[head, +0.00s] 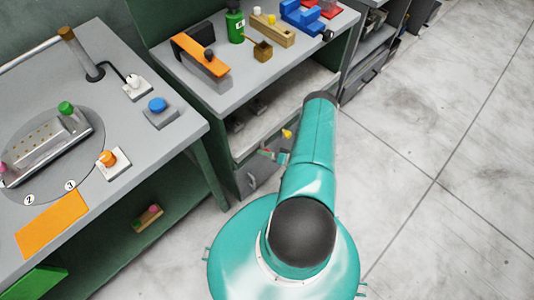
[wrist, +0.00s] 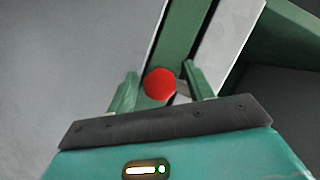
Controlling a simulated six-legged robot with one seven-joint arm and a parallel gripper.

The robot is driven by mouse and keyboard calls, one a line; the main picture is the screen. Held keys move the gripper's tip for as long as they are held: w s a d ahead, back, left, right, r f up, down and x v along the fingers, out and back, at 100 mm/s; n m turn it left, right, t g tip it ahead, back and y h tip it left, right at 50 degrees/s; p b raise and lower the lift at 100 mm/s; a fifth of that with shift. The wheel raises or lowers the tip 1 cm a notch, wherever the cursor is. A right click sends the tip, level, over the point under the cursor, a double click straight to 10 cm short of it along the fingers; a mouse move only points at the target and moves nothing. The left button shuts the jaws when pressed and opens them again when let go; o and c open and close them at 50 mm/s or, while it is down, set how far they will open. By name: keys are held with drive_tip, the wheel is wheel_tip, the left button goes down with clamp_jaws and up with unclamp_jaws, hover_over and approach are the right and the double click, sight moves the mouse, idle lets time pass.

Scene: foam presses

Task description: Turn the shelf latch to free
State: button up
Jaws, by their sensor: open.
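A red round knob (wrist: 159,84) shows in the wrist view, on or in front of a green upright post (wrist: 180,35). It appears to be the shelf latch's knob, but I cannot tell which way the latch is turned. My gripper (wrist: 160,71) is open, with one green finger on each side of the knob in the picture. I cannot tell whether the fingers touch it. In the head view my own arm covers most of this spot; only a small red and green patch shows by the cabinet front.
A grey workbench (head: 183,140) stands at left, with an orange mat (head: 51,224) and a blue button (head: 157,104). A second bench holds a green bottle (head: 235,25) and an orange-topped block (head: 201,56). A yellow knob (head: 287,133) is close beside my arm. The floor at right is clear.

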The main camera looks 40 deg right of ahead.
drive_tip(key=shift+c, duration=0.4)
drive_tip(key=c, duration=0.9)
drive_tip(key=n+h, duration=0.2)
drive_tip(key=n, duration=0.1)
drive_tip(key=shift+g, duration=0.4)
drive_tip(key=n+h, duration=0.2)
drive_tip(key=n, duration=0.1)
drive_tip(key=shift+n, duration=0.3)
drive_tip(key=n+h, duration=0.2)
drive_tip(key=n, duration=0.1)
drive_tip(key=shift+n+h, duration=1.2)
drive_tip(key=shift+n, duration=0.3)
